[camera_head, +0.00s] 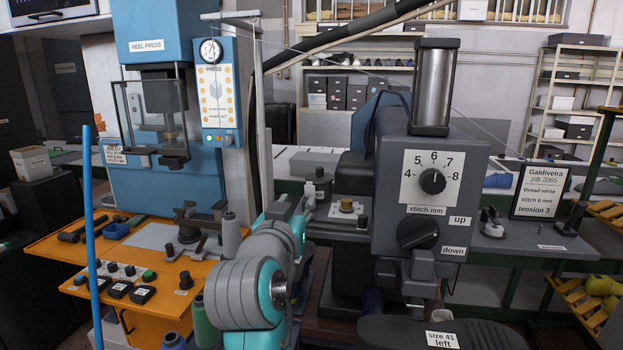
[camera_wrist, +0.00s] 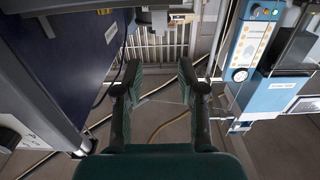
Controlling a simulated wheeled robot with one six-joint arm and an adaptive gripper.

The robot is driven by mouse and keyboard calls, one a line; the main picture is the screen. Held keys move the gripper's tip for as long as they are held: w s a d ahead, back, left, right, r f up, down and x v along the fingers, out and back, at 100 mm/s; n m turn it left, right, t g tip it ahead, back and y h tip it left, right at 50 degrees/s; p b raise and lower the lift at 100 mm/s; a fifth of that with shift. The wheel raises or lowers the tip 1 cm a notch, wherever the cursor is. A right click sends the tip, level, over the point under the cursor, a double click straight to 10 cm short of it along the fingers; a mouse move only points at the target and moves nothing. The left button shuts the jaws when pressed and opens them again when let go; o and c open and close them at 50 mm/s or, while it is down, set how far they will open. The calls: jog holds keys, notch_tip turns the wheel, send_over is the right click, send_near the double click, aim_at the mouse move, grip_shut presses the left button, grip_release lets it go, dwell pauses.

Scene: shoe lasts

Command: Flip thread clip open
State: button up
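I cannot make out the thread clip for certain in either view. My gripper (camera_wrist: 159,68) is open in the wrist view, its two dark fingers apart, with nothing gripped. In the head view my arm hides most of the gripper in front of the machine's left side.
The blue heel press (camera_head: 150,190) stands left, with an orange bench (camera_head: 60,246) holding buttons and tools. Its panel (camera_wrist: 250,45) shows at the wrist view's right. A job sign (camera_head: 540,191) stands right. A black sole marked "size 41 left" (camera_head: 490,335) is in front.

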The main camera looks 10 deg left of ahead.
aim_at(308, 184)
jog(key=w, duration=1.1)
jog(key=shift+d, duration=0.2)
jog(key=shift+r, duration=0.1)
grip_shut()
